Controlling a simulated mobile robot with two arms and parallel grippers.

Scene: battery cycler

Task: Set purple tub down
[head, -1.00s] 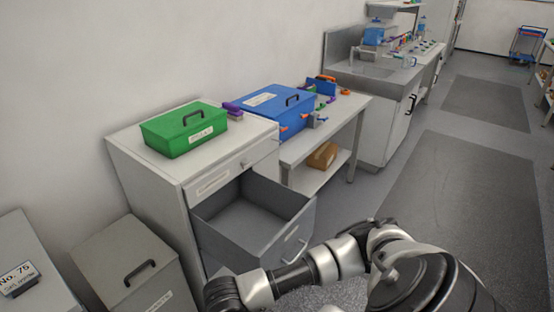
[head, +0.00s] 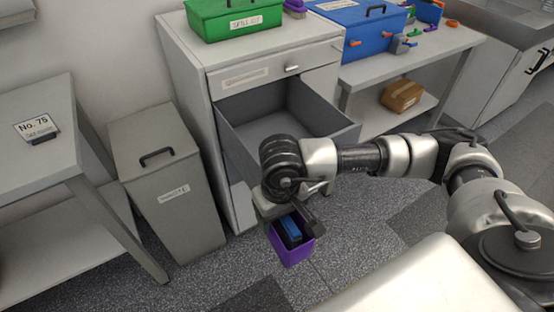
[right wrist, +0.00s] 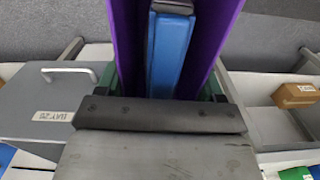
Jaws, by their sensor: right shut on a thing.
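The purple tub (head: 292,250) hangs from my right gripper (head: 288,213) in the head view, in front of the open drawer and above the speckled floor. A blue object (head: 291,229) is inside the tub. In the right wrist view the tub's purple walls (right wrist: 217,35) rise on both sides of the blue object (right wrist: 171,52). My right gripper is shut on the tub; its fingertips are mostly hidden. The tub's underside is hidden. My left gripper is not in view.
The grey drawer (head: 345,137) stands open and looks empty in the white cabinet (head: 185,75). A green box (head: 215,24) is on the cabinet. A grey bin (head: 180,215) and a table (head: 60,150) stand left. A blue box (head: 365,35) is on the bench behind. Floor left of the tub is clear.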

